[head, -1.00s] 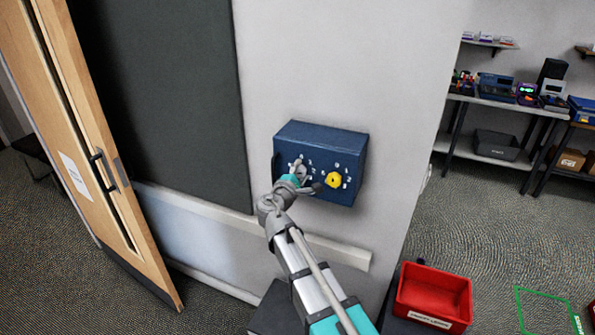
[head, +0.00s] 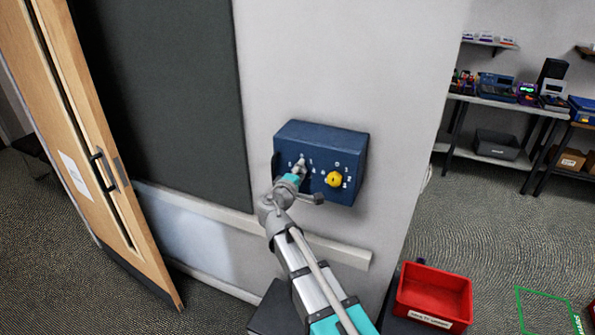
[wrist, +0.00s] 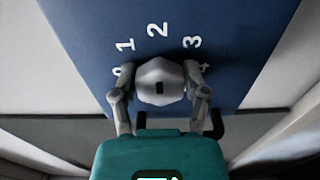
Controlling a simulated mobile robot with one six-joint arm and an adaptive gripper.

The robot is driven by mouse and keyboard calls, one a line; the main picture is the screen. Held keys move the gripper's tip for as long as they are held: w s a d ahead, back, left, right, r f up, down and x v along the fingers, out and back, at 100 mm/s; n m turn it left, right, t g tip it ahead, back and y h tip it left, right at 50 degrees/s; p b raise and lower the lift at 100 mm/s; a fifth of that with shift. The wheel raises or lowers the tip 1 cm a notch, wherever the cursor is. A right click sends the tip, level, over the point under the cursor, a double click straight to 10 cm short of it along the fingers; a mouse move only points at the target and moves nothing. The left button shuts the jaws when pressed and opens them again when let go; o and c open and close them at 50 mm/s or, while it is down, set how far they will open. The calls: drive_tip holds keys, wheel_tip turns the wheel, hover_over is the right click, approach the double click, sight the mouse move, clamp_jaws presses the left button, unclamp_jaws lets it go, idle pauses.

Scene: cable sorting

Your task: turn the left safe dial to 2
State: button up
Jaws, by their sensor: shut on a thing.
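The blue safe box (head: 320,135) is mounted on the wall. Its left dial is a pale grey knob (wrist: 160,76) with a small dark mark, ringed by the white numerals 0 to 4 in the wrist view. The numeral 2 (wrist: 158,29) is straight above the knob there. My gripper (wrist: 160,84) is shut on this knob, one finger on each side. I cannot tell surely which numeral the knob points to. In the head view my gripper (head: 299,168) largely hides the left dial. The yellow right dial (head: 334,179) is free beside it.
A wooden door (head: 85,130) stands at the left, beside a dark wall panel (head: 160,90). A pale rail (head: 330,255) runs along the wall below the safe. A red bin (head: 433,290) is on the floor at lower right.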

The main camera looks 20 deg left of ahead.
drive_tip(key=o, duration=1.2)
drive_tip(key=shift+a, duration=0.1)
drive_tip(key=shift+c, duration=0.2)
drive_tip(key=shift+s, duration=0.1)
drive_tip(key=s, duration=1.1)
drive_tip(key=shift+s+a, duration=0.4)
